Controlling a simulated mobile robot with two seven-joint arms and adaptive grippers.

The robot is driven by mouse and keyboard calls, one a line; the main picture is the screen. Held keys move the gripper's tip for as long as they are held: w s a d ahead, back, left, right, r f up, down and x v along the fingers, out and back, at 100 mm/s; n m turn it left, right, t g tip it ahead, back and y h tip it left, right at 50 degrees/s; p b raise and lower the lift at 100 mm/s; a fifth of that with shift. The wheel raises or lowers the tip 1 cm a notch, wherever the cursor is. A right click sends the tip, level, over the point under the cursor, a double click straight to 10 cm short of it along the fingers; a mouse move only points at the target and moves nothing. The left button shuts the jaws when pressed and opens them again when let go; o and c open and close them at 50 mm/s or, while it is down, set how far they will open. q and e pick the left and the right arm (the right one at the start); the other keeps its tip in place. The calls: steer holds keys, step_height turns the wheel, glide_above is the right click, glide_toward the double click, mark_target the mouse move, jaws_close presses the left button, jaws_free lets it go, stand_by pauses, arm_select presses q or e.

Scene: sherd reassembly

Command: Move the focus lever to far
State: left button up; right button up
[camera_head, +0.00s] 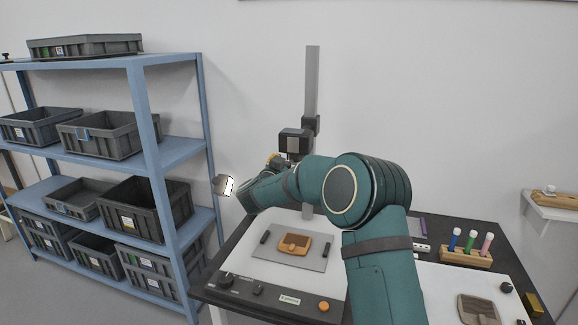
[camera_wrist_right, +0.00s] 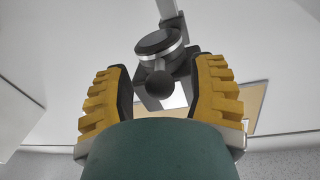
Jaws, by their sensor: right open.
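The focus lever shows in the right wrist view as a short arm ending in a dark ball knob (camera_wrist_right: 160,84), below a round black and silver dial (camera_wrist_right: 158,43). My right gripper (camera_wrist_right: 160,92) is open, with its yellow-padded fingers on either side of the knob and a gap on each side. In the head view the camera unit (camera_head: 295,142) sits on a grey upright column (camera_head: 312,85). My right gripper (camera_head: 273,161) is close below it, mostly hidden by my arm; the lever cannot be made out there. No far or near marking is readable. My left gripper is out of view.
A wooden rack (camera_head: 465,257) with several coloured tubes and another sherd (camera_head: 478,309) are at the right. A blue shelf (camera_head: 160,150) with grey bins stands left.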

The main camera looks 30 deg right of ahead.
steer(key=shift+w+d, duration=0.3)
steer(key=shift+d, duration=0.15)
jaws_close()
